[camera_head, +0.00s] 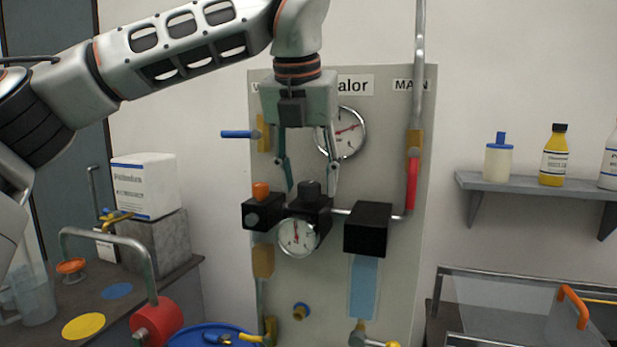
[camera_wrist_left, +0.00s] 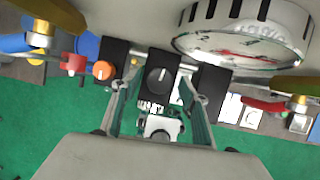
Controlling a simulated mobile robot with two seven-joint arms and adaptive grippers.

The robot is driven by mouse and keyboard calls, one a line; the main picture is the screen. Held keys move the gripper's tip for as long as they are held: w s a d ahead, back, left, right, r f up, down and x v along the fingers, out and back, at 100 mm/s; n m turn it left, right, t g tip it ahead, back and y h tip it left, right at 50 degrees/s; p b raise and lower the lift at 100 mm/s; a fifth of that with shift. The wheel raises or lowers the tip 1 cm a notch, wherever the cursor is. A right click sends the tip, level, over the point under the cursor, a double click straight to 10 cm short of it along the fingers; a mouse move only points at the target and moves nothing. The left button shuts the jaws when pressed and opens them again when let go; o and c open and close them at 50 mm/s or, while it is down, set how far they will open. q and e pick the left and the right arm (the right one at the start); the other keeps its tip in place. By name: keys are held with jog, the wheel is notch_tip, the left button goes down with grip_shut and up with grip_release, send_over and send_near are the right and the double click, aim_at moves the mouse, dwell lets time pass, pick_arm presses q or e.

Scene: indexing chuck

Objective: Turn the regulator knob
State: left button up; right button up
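The black regulator knob (camera_head: 309,187) sits on top of the middle black box (camera_head: 310,212) on the panel, above a small round gauge (camera_head: 296,237). In the left wrist view the knob (camera_wrist_left: 158,77) shows a light pointer line. My left gripper (camera_head: 311,188) points down, with one finger at each side of the knob. The fingers are apart, and the gripper (camera_wrist_left: 158,98) holds nothing. I cannot tell whether a fingertip touches the box. My right gripper is not in view.
An orange knob (camera_head: 261,190) on a black box stands close to the left finger. Another black box (camera_head: 368,229) is to the right. A large gauge (camera_head: 342,133) is behind the fingers. A blue-handled valve (camera_head: 238,134) and a red handle (camera_head: 412,184) flank the panel.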

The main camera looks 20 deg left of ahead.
pick_arm(q)
jog(key=v, duration=1.2)
dwell(0.5)
